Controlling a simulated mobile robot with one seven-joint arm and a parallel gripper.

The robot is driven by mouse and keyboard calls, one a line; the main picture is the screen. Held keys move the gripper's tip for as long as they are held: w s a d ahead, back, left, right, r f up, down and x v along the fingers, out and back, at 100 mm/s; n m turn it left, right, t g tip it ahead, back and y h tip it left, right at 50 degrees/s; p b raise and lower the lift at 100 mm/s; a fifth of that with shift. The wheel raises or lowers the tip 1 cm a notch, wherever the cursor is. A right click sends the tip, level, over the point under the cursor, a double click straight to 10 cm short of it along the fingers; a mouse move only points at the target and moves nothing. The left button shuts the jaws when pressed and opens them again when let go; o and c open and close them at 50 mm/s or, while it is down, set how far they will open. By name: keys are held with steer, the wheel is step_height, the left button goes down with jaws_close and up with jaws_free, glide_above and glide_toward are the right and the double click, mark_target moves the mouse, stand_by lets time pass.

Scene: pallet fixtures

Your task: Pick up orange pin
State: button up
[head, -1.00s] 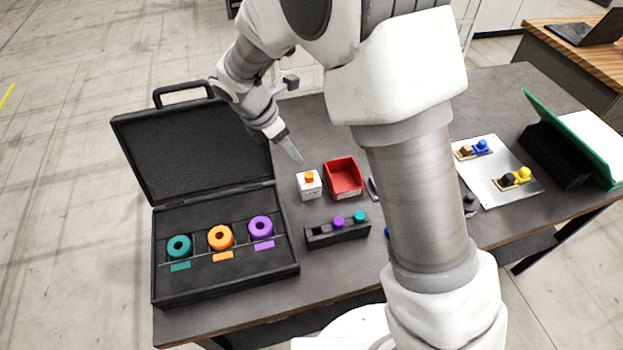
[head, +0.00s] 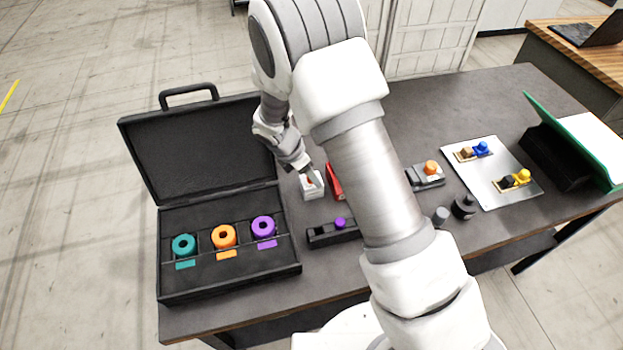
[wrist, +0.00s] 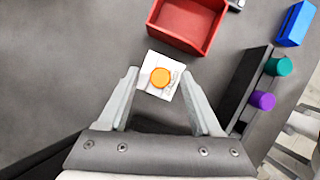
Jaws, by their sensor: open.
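The orange pin (wrist: 160,78) is a round orange cap in a white block (wrist: 147,83), seen from above in the wrist view. My gripper (wrist: 158,74) is open, with one fingertip on either side of the block and the pin between them. I cannot tell how far above the pin the tips are, or whether they touch the block. In the head view my gripper (head: 309,176) is over the white block (head: 313,192) and hides most of the pin.
A red bin (wrist: 190,22) stands just beyond the block. To the right is a black rack (wrist: 243,92) with a purple pin (wrist: 263,100) and a teal pin (wrist: 278,66). An open black case (head: 228,285) holds teal, orange and purple rings. Another orange knob (head: 431,167) sits farther right.

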steer(key=shift+f, duration=0.1)
steer(key=shift+c, duration=0.3)
jaws_close()
steer(key=shift+r+p, duration=0.35)
steer(key=shift+r, duration=0.15)
steer(key=r+p, duration=0.1)
steer(key=r, duration=0.1)
steer(key=d+r+p, duration=0.1)
steer(key=r, duration=0.1)
steer(key=shift+s+p, duration=0.1)
steer(key=shift+p, duration=0.25)
steer(key=s+d+r+p, duration=0.1)
steer(key=s+d+r, duration=0.1)
steer(key=d+r, duration=0.4)
steer(key=d, duration=0.4)
steer(key=shift+s+d+p, duration=0.2)
steer(key=shift+s+p, duration=0.15)
steer(key=shift+p, duration=0.05)
